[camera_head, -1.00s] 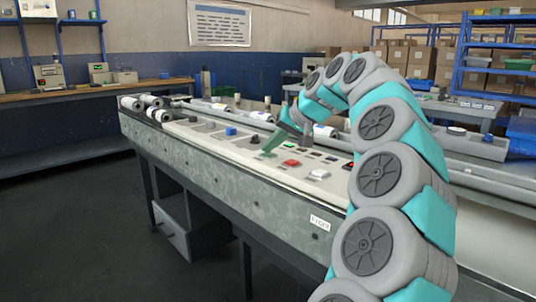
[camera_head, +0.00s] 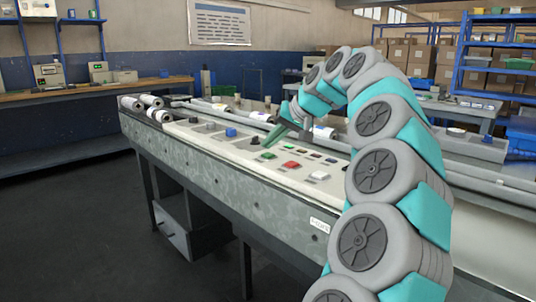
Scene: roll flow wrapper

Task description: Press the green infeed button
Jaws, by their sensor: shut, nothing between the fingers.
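A green button (camera_head: 267,155) sits on the pale control panel (camera_head: 243,151) along the top of the long machine. I cannot read a label beside it. My gripper (camera_head: 268,145), with long green fingers, is shut and empty. It points down and to the left, with its tips just above and behind the green button in the picture. A small gap seems to show between the tips and the button, but the exact height is hard to judge.
A red button (camera_head: 291,165) and a white button (camera_head: 319,175) lie to the right of the green one. A black knob (camera_head: 255,140) and a blue knob (camera_head: 231,132) stand to its left. Rollers (camera_head: 151,101) sit at the machine's far left end.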

